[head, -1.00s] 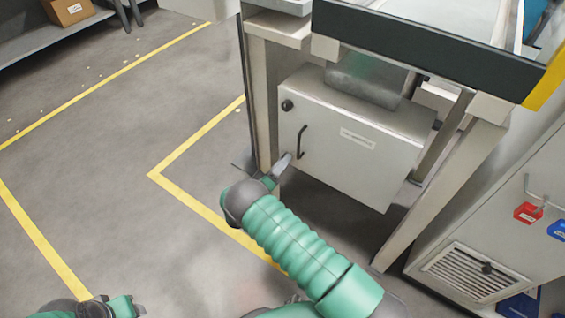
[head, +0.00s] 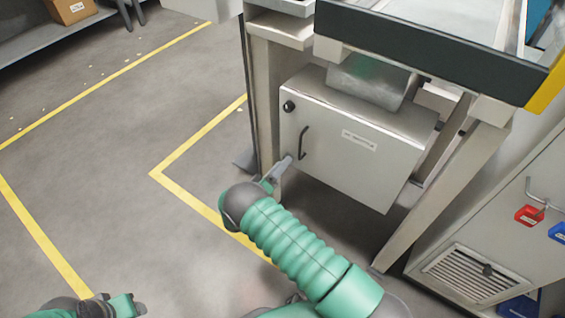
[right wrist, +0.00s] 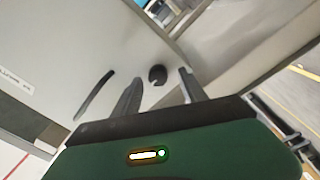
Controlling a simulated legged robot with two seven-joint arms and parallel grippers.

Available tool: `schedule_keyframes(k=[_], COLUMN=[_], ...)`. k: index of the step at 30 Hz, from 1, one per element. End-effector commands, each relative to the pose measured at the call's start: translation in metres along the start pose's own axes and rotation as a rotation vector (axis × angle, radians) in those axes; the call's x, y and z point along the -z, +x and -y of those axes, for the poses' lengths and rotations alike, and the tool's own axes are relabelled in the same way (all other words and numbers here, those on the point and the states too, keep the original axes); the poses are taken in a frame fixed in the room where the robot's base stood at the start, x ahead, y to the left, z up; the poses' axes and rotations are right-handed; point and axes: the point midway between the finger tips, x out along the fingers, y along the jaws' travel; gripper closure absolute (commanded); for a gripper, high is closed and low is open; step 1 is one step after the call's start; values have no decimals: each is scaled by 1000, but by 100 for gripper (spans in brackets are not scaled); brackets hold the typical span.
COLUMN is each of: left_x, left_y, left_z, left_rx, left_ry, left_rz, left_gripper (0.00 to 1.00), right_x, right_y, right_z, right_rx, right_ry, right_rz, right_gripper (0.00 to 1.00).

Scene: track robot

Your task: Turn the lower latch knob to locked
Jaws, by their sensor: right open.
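The grey cabinet (head: 345,165) hangs under the bench, with a black bar handle (head: 303,143) and a black upper knob (head: 289,106) on its door. The lower latch knob (right wrist: 158,74) shows in the right wrist view as a small dark disc on the door; in the head view it is hidden behind my gripper. My right gripper (head: 284,163) is open at the door's lower left corner. In the right wrist view its fingers (right wrist: 160,86) appear on either side of the knob, with no clear contact. My left gripper (head: 128,304) is at the bottom left, its jaws unclear.
The handle (right wrist: 94,96) is close beside one finger in the right wrist view. A bench leg (head: 265,110) stands left of the cabinet, and a slanted leg (head: 435,195) to its right. A vented unit (head: 480,272) is at the right. Floor at left is clear.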

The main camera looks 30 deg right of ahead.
Motion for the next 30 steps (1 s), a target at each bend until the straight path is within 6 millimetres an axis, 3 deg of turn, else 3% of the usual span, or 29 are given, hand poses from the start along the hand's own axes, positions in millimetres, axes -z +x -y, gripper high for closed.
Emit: schedule_keyframes(k=[9,15,21,30], left_x=[6,7,8,8], left_y=[-25,-31,-32,-32], left_z=[0,0,0,0], left_rx=[0,0,0,0], left_ry=[0,0,0,0], left_rz=[0,0,0,0], left_gripper=[51,51,51,51], right_x=[3,1,1,1], right_y=[-91,-138,-154,-154], right_z=[-1,1,1,2], right_rx=[6,5,2,3], right_ry=[0,-1,-1,-1], right_rz=[-3,-4,-2,-2], right_gripper=[50,50,50,50])
